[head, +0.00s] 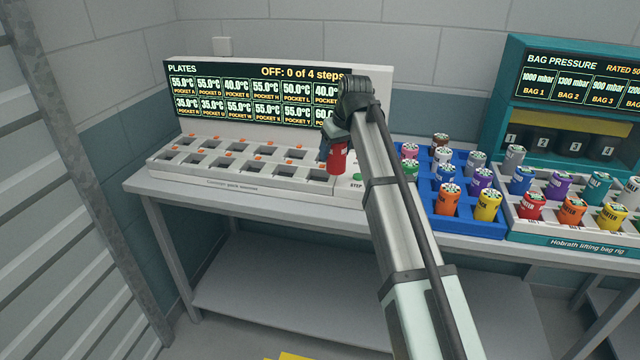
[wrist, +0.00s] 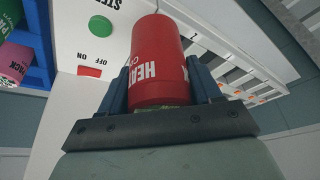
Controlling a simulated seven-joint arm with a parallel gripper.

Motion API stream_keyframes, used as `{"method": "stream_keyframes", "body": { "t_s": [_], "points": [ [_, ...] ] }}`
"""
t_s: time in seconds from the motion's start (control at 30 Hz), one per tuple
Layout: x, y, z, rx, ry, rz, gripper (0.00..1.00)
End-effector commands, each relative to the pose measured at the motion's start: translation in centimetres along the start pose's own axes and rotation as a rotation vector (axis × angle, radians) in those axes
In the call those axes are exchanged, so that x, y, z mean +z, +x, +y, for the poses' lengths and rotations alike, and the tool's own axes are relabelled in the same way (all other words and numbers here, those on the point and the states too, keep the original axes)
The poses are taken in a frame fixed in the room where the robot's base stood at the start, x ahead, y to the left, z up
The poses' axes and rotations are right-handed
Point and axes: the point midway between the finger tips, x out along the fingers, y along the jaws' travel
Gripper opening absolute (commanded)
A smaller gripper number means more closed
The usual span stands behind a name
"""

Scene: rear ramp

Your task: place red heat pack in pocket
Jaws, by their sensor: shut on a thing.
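My gripper (wrist: 165,92) is shut on the red heat pack (wrist: 158,50), a red can-shaped pack with white lettering, partly hidden by the fingers in the wrist view. In the head view the red heat pack (head: 337,157) hangs above the right end of the white pocket tray (head: 165,172). The tray has two rows of square dark pockets with small orange markers. The pockets that show look empty. My arm hides the part of the tray and display behind it.
A display (head: 250,95) behind the tray reads "OFF: 0 of 4 steps". A green button (wrist: 102,27) and a red OFF/ON switch (wrist: 89,71) sit beside the pockets. A blue crate (head: 462,222) with coloured packs and a bag rig (head: 570,240) stand to the right.

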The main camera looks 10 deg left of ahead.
Motion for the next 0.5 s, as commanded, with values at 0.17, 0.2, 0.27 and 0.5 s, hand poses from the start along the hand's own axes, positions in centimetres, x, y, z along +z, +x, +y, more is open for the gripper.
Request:
{"method": "stream_keyframes", "body": {
  "t_s": [0.17, 0.2, 0.27, 0.5],
  "points": [
    [-5.6, 0.9, -2.1, -0.026, -0.055, 0.001, 0.23],
    [-6.3, 0.9, -1.8, -0.028, -0.06, 0.003, 0.23],
    [-7.2, 1.0, -1.6, -0.031, -0.069, 0.005, 0.23],
    [-7.7, 1.3, -1.6, -0.038, -0.121, 0.014, 0.23]
  ]
}}
